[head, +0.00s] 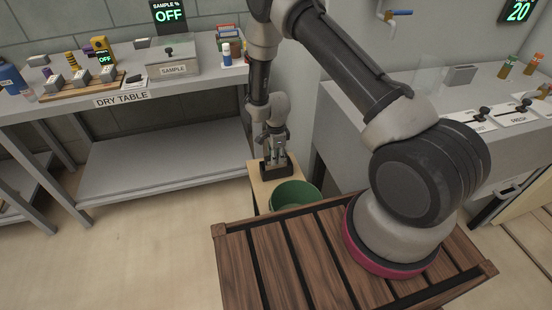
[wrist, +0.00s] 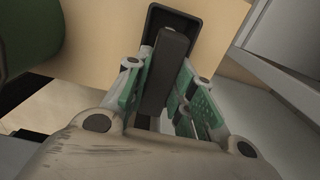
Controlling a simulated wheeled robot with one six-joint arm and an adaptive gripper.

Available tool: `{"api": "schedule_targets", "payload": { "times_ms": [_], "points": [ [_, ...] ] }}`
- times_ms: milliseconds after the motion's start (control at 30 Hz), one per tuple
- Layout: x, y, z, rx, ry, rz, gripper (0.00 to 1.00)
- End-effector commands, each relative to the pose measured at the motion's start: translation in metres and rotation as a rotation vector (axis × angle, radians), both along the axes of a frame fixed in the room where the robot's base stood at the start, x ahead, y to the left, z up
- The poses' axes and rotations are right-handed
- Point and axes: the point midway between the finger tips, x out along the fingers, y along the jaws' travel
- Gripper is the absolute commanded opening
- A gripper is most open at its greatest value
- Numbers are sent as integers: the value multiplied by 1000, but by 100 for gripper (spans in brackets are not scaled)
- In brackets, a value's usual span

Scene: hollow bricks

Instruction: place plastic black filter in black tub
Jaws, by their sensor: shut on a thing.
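My gripper (head: 274,156) points down over the small black tub (head: 277,172) on a pale wooden stand. In the wrist view the green-padded fingers (wrist: 164,72) are shut on the black filter (wrist: 168,75), a dark, long block. The filter's far end overlaps the opening of the black tub (wrist: 153,20). I cannot tell whether it touches the tub's floor. In the head view the fingers hide most of the filter.
A green bucket (head: 297,194) stands just beside the stand (head: 258,182). A slatted wooden surface (head: 250,262) is in front. The dry table (head: 200,84) with bricks and a sample box stands at back left. A grey counter (head: 345,120) is at right.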

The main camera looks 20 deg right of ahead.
Motion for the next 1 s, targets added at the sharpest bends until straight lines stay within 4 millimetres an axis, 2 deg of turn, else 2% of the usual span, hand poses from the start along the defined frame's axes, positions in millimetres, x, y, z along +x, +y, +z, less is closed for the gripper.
{"api": "schedule_targets", "payload": {
  "times_ms": [67,400,433,500,533,867,1000],
  "points": [
    [0,0,-8,0,0,0,2],
    [0,0,-11,0,0,1,2],
    [0,0,-11,0,-1,1,30],
    [0,0,-11,0,-1,1,43],
    [0,0,-11,0,-1,1,46],
    [1,0,-8,0,-1,1,46],
    [1,0,8,1,-3,1,46]
  ]
}}
